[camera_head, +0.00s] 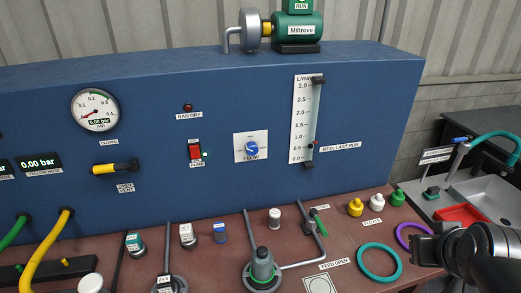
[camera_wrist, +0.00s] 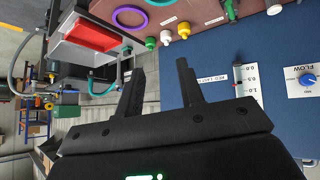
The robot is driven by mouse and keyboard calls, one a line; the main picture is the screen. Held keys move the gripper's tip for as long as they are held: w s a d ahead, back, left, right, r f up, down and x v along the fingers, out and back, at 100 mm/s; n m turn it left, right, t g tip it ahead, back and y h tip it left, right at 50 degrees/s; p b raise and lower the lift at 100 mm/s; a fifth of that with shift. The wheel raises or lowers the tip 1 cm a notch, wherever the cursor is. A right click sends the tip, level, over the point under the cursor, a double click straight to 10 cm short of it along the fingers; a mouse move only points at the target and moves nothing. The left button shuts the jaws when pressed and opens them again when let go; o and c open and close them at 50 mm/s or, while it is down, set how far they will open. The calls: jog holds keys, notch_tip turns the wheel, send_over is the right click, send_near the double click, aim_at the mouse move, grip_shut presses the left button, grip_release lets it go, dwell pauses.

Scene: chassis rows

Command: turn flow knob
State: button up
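The flow knob (camera_head: 252,148) is a round blue dial on a white plate labelled FLOW, set in the front of the blue panel in the head view. It also shows at the right edge of the wrist view (camera_wrist: 306,79). My gripper (camera_head: 423,228) is at the lower right of the head view, well to the right of the knob and apart from it. In the wrist view its two dark fingers (camera_wrist: 158,85) stand apart with nothing between them. The knob lies outside the fingers, to their right.
A flow scale (camera_head: 304,120) and a red pump switch (camera_head: 195,152) flank the knob. A sink with a red tray (camera_head: 461,215) is at right. The panel face around the knob is clear.

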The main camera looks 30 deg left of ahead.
jog(key=o, duration=0.4)
jog(key=w+a+n+y, duration=0.1)
jog(key=w+a, duration=0.1)
jog(key=a, duration=0.2)
jog(key=w+a+n+t+y, duration=0.1)
jog(key=w+a+n, duration=0.1)
jog(key=w+a, duration=0.1)
jog(key=w+a+n+t, duration=0.1)
jog(key=w+a+n, duration=0.1)
jog(key=a, duration=0.3)
jog(key=shift+w+f+y, duration=0.2)
jog(key=shift+w+y, duration=0.2)
jog(key=n+t+y, duration=0.3)
jog(key=n+y, duration=0.5)
jog(key=n, duration=0.2)
send_near(254, 152)
jog(key=x, duration=0.9)
jog(key=shift+a, duration=0.15)
jog(key=c, duration=1)
